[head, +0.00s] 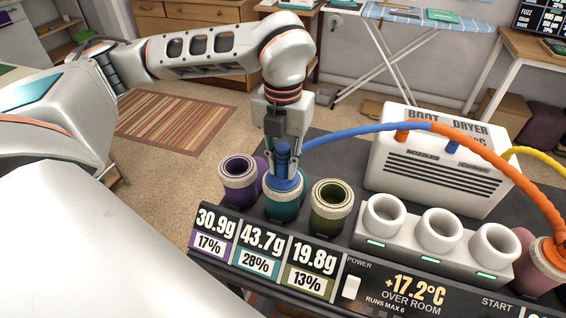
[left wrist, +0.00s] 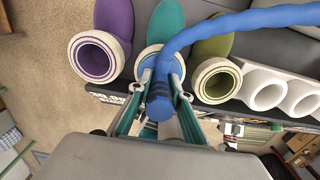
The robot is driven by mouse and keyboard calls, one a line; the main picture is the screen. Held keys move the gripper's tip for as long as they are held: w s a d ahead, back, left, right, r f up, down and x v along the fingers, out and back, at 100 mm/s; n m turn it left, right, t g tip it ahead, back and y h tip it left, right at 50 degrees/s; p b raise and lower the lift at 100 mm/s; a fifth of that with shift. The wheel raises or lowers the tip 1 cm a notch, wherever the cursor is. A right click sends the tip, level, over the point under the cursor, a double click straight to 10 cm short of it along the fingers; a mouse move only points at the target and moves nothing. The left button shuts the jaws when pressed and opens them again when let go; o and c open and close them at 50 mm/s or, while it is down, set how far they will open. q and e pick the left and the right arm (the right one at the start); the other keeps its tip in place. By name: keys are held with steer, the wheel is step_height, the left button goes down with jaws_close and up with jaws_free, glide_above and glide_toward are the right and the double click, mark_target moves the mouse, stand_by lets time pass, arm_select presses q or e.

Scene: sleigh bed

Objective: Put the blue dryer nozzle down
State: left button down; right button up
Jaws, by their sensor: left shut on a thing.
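The blue dryer nozzle (head: 283,160) is at the end of a blue hose (head: 350,131) that runs from the boot dryer. My left gripper (head: 284,148) is shut on the nozzle, directly over the teal boot (head: 284,204) in the middle of the three boots. In the left wrist view the nozzle (left wrist: 159,100) sits between the two fingers, in front of the teal boot's opening. The nozzle's lower end seems to be at or in the boot's opening; I cannot tell how deep. My right gripper is not in view.
A purple boot (head: 238,180) and an olive boot (head: 331,207) stand close on either side. Three empty white holders (head: 438,233) stand to the right, before the boot dryer (head: 440,165). An orange hose enters a pink boot (head: 540,265) at far right.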

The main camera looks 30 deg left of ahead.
arm_select(q)
steer(key=c, duration=1.8)
jaws_free()
steer(key=shift+c, duration=0.2)
step_height(320, 180, up, 12)
steer(key=shift+r, duration=0.1)
steer(key=shift+s, duration=0.1)
